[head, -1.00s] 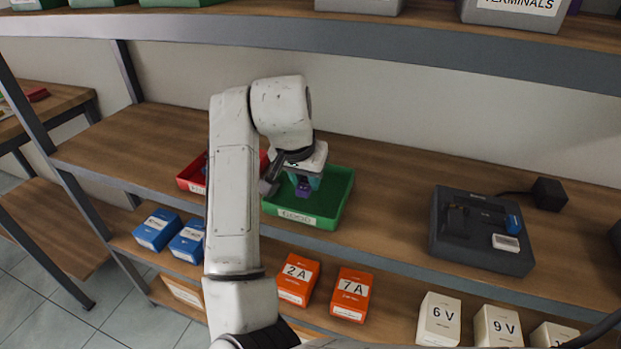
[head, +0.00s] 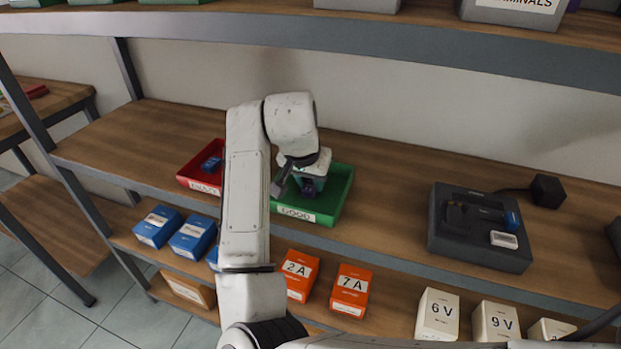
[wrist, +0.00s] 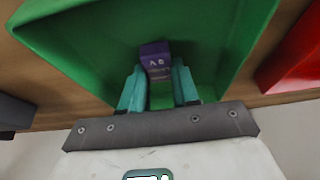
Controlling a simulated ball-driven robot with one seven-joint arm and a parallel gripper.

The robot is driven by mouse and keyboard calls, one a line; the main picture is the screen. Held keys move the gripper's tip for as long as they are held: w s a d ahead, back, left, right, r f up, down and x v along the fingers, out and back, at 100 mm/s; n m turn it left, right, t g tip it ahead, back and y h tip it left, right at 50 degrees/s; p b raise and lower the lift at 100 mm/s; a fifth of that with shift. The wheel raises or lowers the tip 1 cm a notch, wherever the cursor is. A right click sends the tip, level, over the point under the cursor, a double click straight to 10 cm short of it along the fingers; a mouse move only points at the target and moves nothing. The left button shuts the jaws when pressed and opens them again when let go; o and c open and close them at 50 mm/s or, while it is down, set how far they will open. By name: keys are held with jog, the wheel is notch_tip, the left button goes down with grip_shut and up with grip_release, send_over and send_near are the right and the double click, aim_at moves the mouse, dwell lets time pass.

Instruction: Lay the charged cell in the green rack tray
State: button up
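A purple cell (wrist: 156,62) with pale marks on its end sits between the teal fingertips of my gripper (wrist: 160,85) in the wrist view. The fingers look closed against its sides. In the head view the cell (head: 309,187) shows as a small purple patch under my gripper (head: 311,180), over the green tray (head: 343,203). The tray is labelled GOOD and its floor also fills much of the wrist view (wrist: 85,50). I cannot tell whether the cell touches the tray floor.
A red tray (head: 190,178) holding a blue cell (head: 211,163) stands just left of the green one. A dark tester (head: 465,250) with a blue cell in it (head: 512,220) stands to the right. Another shelf (head: 400,52) runs above. Labelled boxes line the shelf below.

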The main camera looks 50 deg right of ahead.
jog(key=o, duration=0.4)
jog(key=v, duration=0.7)
jog(key=shift+r, duration=0.45)
